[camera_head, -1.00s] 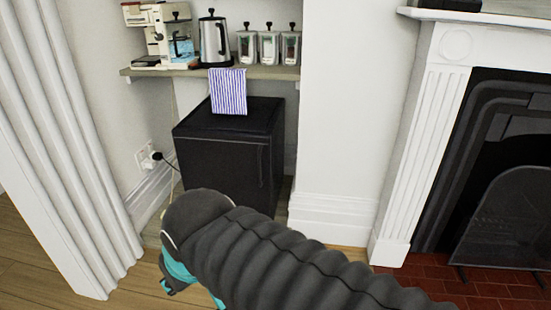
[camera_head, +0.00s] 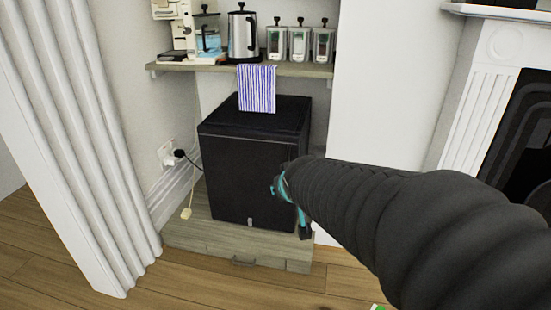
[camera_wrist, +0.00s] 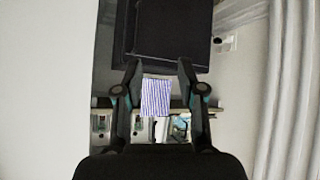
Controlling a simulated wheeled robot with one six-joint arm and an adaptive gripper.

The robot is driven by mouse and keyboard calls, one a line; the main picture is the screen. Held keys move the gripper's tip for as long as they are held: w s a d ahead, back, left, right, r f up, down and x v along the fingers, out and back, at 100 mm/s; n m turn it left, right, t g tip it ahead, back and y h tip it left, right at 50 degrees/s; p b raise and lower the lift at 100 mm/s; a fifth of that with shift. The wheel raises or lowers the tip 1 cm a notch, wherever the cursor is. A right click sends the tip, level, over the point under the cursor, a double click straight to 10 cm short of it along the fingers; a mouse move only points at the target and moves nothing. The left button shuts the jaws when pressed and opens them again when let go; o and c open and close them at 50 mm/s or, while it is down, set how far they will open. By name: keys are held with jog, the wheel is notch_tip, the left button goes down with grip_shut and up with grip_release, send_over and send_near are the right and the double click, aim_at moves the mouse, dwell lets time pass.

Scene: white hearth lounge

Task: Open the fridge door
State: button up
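The black fridge (camera_head: 245,170) stands under the shelf with its door shut against the body. It also shows in the wrist view (camera_wrist: 172,28), which is turned upside down. My gripper (camera_head: 303,215) is in front of the right edge of the door in the head view, partly hidden by my arm, which also hides the handle side. In the wrist view my gripper (camera_wrist: 159,68) has its two fingers apart with nothing between them. Whether it touches the door I cannot tell.
A striped towel (camera_head: 257,90) hangs from the shelf (camera_head: 210,68), which bears a coffee machine, a kettle (camera_head: 243,36) and jars. A wooden plinth (camera_head: 195,235) lies under the fridge. A plug and cable (camera_head: 180,155) are at its left.

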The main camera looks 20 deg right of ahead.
jog(key=w+d+f+t+b, duration=0.1)
jog(key=w+d+f+t, duration=0.2)
jog(key=w, duration=0.4)
jog(key=w+d+f+t+b, duration=0.1)
jog(key=w+d+f, duration=0.3)
jog(key=w+d, duration=0.25)
jog(key=n+t+y+b, duration=0.1)
jog(key=t+y+b, duration=0.1)
jog(key=t, duration=0.2)
send_near(288, 160)
jog(key=w, duration=0.7)
jog(key=w+p, duration=0.1)
jog(key=w, duration=0.2)
jog(key=shift+w+d+f, duration=0.15)
jog(key=shift+w+f, duration=0.15)
jog(key=shift+w, duration=0.05)
grip_shut()
